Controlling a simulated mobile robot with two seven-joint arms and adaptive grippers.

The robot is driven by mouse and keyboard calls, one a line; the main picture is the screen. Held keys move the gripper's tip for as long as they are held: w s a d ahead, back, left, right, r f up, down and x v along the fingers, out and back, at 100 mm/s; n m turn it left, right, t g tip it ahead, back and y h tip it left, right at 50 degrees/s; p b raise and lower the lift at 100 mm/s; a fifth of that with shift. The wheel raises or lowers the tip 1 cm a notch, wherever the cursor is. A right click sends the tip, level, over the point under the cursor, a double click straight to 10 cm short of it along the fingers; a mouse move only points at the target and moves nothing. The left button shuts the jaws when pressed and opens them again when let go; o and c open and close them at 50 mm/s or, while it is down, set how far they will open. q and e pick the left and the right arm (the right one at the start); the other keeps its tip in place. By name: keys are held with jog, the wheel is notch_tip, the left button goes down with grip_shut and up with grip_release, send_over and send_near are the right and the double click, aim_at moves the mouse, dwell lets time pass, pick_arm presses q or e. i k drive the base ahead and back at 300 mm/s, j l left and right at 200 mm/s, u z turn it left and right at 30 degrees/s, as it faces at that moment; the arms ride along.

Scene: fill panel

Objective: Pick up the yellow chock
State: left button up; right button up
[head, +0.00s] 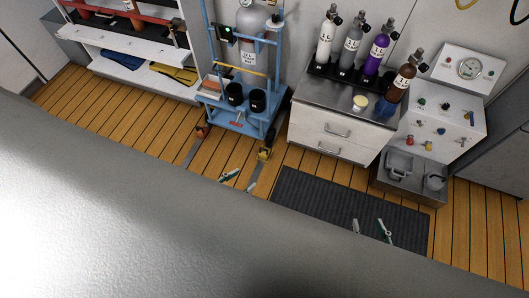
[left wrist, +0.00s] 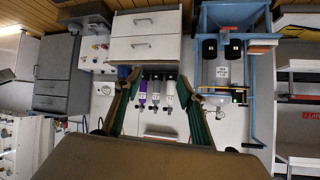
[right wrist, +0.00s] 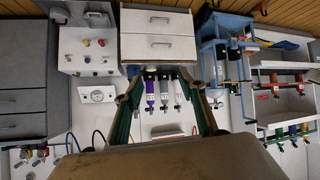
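The yellow chock (head: 264,153) is a small yellow and dark piece on the wood floor, at the right front foot of the blue cylinder cart in the head view. My left gripper (head: 240,182) is open and empty, a little below and left of the chock in that picture, apart from it. Its spread fingers also show in the left wrist view (left wrist: 161,105). My right gripper (head: 371,226) is open and empty over the dark mat, well to the right; its fingers also show in the right wrist view (right wrist: 164,105). I cannot make out the chock in either wrist view.
The blue cart (head: 237,124) carries a grey cylinder and two black cups. An orange-brown piece (head: 201,131) is at its left front. A white cabinet (head: 336,130) with bottles stands right of it. A dark ribbed mat (head: 340,200) lies in front. My grey body covers the lower left.

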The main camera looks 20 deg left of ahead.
aim_at(263, 153)
jog(key=i+l+u, duration=0.35)
jog(key=i+l, duration=0.15)
jog(key=i, duration=0.3)
jog(key=i+l+u, duration=0.4)
jog(key=i+l, duration=0.25)
jog(key=i, duration=0.05)
